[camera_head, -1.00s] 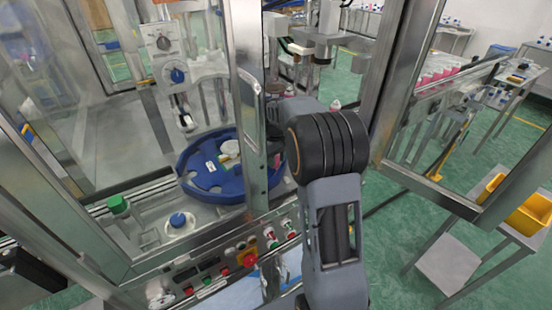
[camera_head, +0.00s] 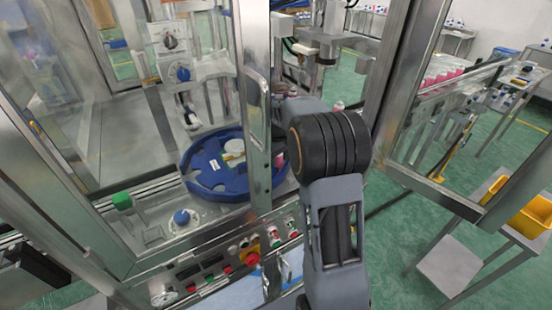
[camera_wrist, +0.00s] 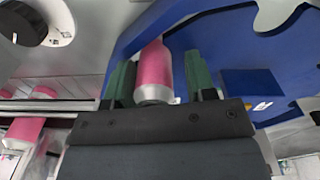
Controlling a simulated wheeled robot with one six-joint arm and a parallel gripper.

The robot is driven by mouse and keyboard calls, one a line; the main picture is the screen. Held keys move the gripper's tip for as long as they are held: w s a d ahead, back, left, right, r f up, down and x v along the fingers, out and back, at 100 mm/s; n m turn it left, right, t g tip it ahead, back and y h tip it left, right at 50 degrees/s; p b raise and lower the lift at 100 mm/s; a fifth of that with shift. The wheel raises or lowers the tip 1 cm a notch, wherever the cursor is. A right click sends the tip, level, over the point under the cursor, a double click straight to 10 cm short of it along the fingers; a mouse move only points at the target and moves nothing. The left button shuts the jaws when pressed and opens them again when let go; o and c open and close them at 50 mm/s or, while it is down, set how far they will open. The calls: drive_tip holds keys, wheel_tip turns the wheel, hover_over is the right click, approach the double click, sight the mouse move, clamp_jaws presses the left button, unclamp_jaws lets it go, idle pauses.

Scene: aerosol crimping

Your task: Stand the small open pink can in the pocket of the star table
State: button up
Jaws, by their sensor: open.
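The small pink can (camera_wrist: 154,72) is between the two green fingers of my gripper (camera_wrist: 158,78) in the wrist view. Its pale metal end faces the gripper's dark body. The jaws are open, with a visible gap on the right side of the can. The blue star table (camera_wrist: 218,32) lies right beside and behind the can; I cannot tell whether the can is fully seated in a pocket. In the head view, the star table (camera_head: 205,180) is partly behind the door post, and a bit of pink (camera_head: 280,159) shows at its right side. My gripper is hidden there.
The machine's metal door post (camera_head: 257,140) stands just left of my arm. A control panel with a red button (camera_head: 253,259) runs along the front. More pink cans (camera_wrist: 24,132) show at the wrist view's lower left. Yellow bins (camera_head: 530,215) stand on the right.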

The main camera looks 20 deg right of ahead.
drive_tip(key=shift+s+d+f, duration=0.15)
drive_tip(key=shift+s+f, duration=0.1)
drive_tip(key=shift+f, duration=0.45)
drive_tip(key=shift+w+d+r+p, duration=0.1)
drive_tip(key=shift+r+p, duration=0.4)
drive_tip(key=shift+p, duration=0.05)
drive_tip(key=r+p, duration=0.1)
drive_tip(key=r, duration=0.1)
drive_tip(key=r+p, duration=0.2)
drive_tip(key=r, duration=0.1)
drive_tip(key=r+p, duration=0.2)
drive_tip(key=r, duration=0.1)
drive_tip(key=shift+a+r, duration=0.25)
drive_tip(key=shift+a, duration=0.05)
drive_tip(key=shift+d, duration=0.1)
